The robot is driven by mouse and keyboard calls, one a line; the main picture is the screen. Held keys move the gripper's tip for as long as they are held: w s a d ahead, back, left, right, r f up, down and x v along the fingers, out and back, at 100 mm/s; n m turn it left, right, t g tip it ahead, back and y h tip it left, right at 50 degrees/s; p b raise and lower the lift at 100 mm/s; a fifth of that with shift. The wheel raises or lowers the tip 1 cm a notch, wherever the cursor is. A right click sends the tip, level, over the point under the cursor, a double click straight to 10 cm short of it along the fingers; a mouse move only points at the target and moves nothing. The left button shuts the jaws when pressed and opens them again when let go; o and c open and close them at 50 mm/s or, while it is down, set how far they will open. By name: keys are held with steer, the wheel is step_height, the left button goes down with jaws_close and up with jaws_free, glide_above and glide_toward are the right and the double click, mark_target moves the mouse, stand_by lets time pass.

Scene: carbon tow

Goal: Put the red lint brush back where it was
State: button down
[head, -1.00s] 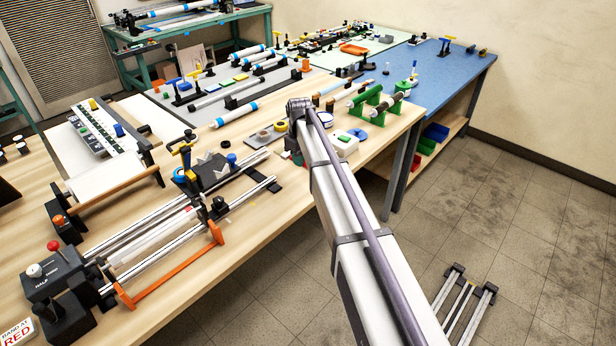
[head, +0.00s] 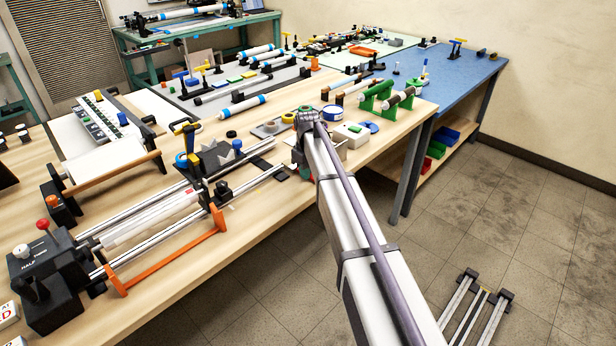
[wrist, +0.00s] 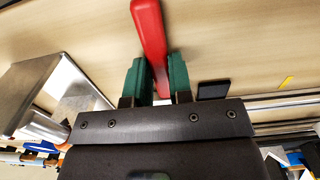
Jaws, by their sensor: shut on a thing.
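The red lint brush (wrist: 148,25) shows in the wrist view as a long red piece, upright in the picture, against the pale wood tabletop (wrist: 225,40). The green fingers of my gripper (wrist: 157,78) are shut on it, one on each side. In the head view my arm hides most of the gripper and the brush, near the front edge of the wooden bench (head: 270,215).
A rig with steel rods and an orange bar (head: 170,262) stands to the left of my arm.

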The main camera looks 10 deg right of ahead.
steer(key=shift+f, duration=0.15)
steer(key=c, duration=1)
jaws_free()
step_height(320, 180, up, 13)
steer(key=p, duration=1.2)
steer(key=s+m, duration=0.2)
steer(key=s, duration=0.9)
steer(key=s+a+m, duration=0.1)
steer(key=s+m, duration=0.1)
steer(key=s, duration=0.9)
steer(key=s+m, duration=0.2)
steer(key=s, duration=1)
steer(key=shift+s+a+f+m, duration=0.1)
steer(key=shift+a+f+m, duration=0.15)
steer(key=shift+m, duration=0.15)
